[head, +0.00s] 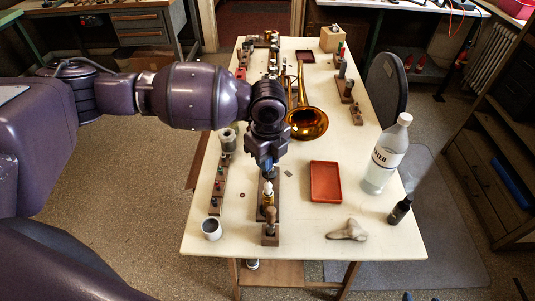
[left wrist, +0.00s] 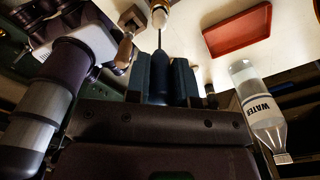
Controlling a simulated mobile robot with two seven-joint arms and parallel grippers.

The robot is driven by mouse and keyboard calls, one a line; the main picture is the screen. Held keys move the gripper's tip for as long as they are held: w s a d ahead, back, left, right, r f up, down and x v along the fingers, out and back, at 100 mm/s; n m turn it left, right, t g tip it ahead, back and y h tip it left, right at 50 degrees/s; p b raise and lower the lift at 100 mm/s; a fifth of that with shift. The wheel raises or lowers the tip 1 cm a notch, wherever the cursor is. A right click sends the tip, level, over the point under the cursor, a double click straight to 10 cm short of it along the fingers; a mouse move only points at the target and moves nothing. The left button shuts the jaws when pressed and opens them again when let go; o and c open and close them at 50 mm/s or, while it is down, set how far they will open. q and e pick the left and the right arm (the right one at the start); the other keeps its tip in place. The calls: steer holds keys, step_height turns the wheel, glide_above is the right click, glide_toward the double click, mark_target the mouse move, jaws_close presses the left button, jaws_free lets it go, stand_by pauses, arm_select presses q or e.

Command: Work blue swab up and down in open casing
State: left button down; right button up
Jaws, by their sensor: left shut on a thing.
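My left gripper (head: 266,163) is over the near middle of the table. In the left wrist view its two fingers (left wrist: 162,78) are shut on the dark blue handle of the blue swab (left wrist: 158,80). A thin rod runs from the handle to the brass-and-pale casing (left wrist: 160,14), where its tip is hidden; how deep it sits cannot be told. In the head view the casing (head: 268,190) stands below the gripper on a dark wooden block, and the gripper hides most of the swab. My right gripper is out of view.
A wooden-handled tool (head: 270,220) stands just nearer. A red tray (head: 325,182), a water bottle (head: 385,155) and a small dark bottle (head: 400,210) are to the right. A brass horn (head: 307,122) lies beyond. A metal cup (head: 211,229) stands at the near left corner.

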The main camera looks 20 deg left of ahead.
arm_select(q)
steer(key=shift+f, duration=1.25)
steer(key=shift+f+b, duration=0.35)
steer(key=shift+f, duration=0.8)
steer(key=shift+r, duration=0.3)
steer(key=shift+r+p, duration=0.4)
steer(key=shift+p, duration=0.3)
steer(key=shift+r+p, duration=1.15)
steer(key=shift+p, duration=0.45)
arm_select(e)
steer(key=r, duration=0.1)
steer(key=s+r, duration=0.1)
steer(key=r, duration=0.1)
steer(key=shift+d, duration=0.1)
arm_select(q)
steer(key=shift+f, duration=0.15)
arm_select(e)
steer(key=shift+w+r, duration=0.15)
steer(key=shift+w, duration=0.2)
